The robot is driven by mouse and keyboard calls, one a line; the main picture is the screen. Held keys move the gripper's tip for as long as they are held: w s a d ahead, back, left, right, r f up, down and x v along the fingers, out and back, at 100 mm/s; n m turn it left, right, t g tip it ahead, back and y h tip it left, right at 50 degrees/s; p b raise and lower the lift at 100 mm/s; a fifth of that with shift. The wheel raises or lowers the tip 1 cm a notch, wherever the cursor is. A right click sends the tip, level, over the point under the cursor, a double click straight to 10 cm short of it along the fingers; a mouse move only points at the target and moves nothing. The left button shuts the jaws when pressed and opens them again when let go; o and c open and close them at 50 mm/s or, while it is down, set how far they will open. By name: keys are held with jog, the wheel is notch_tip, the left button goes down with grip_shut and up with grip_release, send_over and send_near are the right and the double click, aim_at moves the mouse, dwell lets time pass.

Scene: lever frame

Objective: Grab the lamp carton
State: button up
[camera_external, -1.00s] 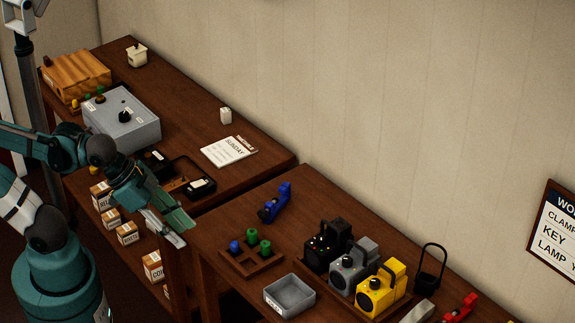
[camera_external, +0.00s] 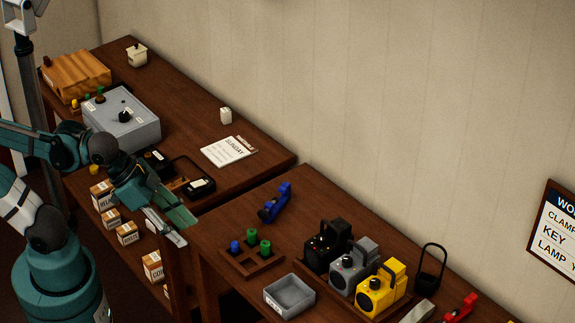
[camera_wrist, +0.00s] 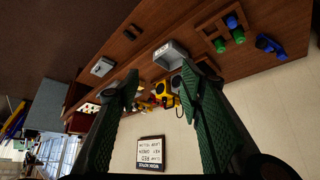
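Several small cardboard cartons with white labels stand on a low shelf under the left table, among them an upper carton (camera_external: 102,196), a middle carton (camera_external: 127,233) and a lower carton (camera_external: 153,266). The labels are too small to read surely, so I cannot tell which is the lamp carton. My gripper (camera_external: 181,227) is to the right of the cartons and above them in the picture, near the left table's front edge. In the wrist view my gripper (camera_wrist: 160,88) has its two green fingers spread wide, with nothing between them.
The right table holds black (camera_external: 325,246), grey (camera_external: 352,273) and yellow lanterns (camera_external: 381,289), a grey tray (camera_external: 290,297) and a wooden peg holder (camera_external: 252,264). A grey box (camera_external: 122,120) and a paper sheet (camera_external: 228,151) lie on the left table. A sign (camera_external: 556,235) hangs on the wall.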

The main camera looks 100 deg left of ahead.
jog(key=w+a+r+m+g+y, duration=0.1)
jog(key=w+a+r, duration=0.1)
jog(key=w+a, duration=0.3)
jog(key=w+a+r+m+g+p, duration=0.15)
jog(key=w+a, duration=0.25)
jog(key=a, duration=0.4)
jog(key=w+a+r+m+y, duration=0.1)
jog(key=w+a+r, duration=0.25)
jog(key=a, duration=0.25)
jog(key=w+a+f+m+g, duration=0.1)
jog(key=w+a, duration=0.2)
jog(key=a, duration=1)
jog(key=w+a+f+m+g, duration=0.1)
jog(key=w+a+f+m, duration=0.15)
jog(key=a, duration=1.15)
jog(key=m+g+h+p, duration=0.2)
jog(key=m+g, duration=0.1)
jog(key=m, duration=0.1)
send_over(225, 109)
jog(key=shift+t, duration=0.25)
jog(key=f, duration=2.2)
jog(key=shift+w+d+f, duration=0.1)
jog(key=shift+w+d, duration=0.2)
jog(key=shift+d, duration=0.05)
jog(key=shift+s+a+f, duration=0.25)
jog(key=shift+s, duration=0.1)
